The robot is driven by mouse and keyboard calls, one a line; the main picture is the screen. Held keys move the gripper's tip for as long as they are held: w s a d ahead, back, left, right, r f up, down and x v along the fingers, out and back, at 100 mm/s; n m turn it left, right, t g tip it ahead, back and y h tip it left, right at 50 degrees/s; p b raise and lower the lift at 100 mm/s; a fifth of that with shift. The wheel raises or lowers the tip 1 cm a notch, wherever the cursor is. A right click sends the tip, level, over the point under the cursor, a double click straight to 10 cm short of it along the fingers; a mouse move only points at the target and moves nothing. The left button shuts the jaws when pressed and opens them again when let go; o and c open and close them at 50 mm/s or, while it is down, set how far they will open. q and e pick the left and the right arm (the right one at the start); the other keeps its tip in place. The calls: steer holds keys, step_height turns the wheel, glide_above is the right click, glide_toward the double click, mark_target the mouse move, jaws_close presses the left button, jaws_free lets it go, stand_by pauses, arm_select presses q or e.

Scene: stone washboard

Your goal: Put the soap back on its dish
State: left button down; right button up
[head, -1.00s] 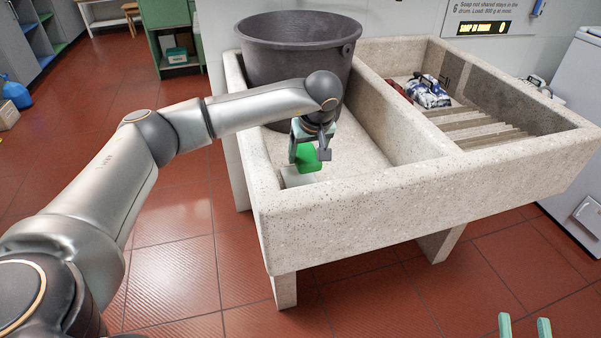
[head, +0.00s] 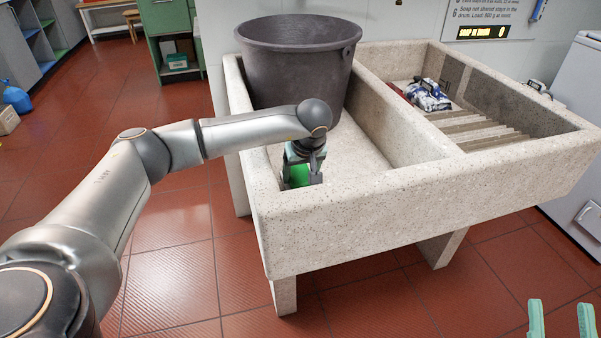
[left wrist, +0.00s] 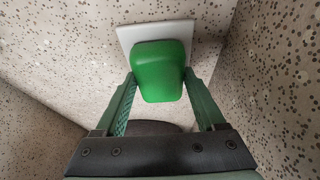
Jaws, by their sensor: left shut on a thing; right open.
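The green soap (head: 299,175) is held between the fingers of my left gripper (head: 301,180), low inside the left basin of the stone washboard. In the left wrist view the soap (left wrist: 158,70) sits between both fingers of the left gripper (left wrist: 158,85). The white dish (left wrist: 126,36) shows behind and around the soap's far end in that view. I cannot tell whether the soap touches the dish. In the head view the dish is hidden by the gripper and the basin wall. My right gripper (head: 561,320) is open and empty at the bottom right, in front of the washboard.
A dark grey tub (head: 295,70) stands at the back of the left basin. The stone front wall (head: 420,205) rises close to my left gripper. A divider separates the right basin, which has ridges (head: 480,133) and a blue-and-white cloth (head: 428,95). The floor in front is clear.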

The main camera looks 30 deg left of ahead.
mark_target(301, 173)
arm_select(q)
jaws_free()
arm_select(e)
steer(key=shift+s+r, duration=0.1)
steer(key=shift+r, duration=0.05)
arm_select(q)
steer(key=shift+r, duration=0.3)
steer(key=p+v, duration=0.1)
steer(key=v, duration=0.3)
steer(key=shift+r, duration=0.15)
steer(key=p+v, duration=0.1)
steer(key=v, duration=0.6)
steer(key=shift+d+p, duration=0.2)
steer(key=shift+p, duration=0.1)
arm_select(e)
step_height(301, 173, down, 14)
steer(key=w+m+g+h, duration=0.1)
steer(key=m+g+h, duration=0.2)
steer(key=g+h, duration=0.1)
steer(key=shift+w+d+f+g, duration=0.25)
steer(key=shift+d+g, duration=0.2)
steer(key=shift+g, duration=0.35)
arm_select(q)
steer(key=shift+r, duration=0.1)
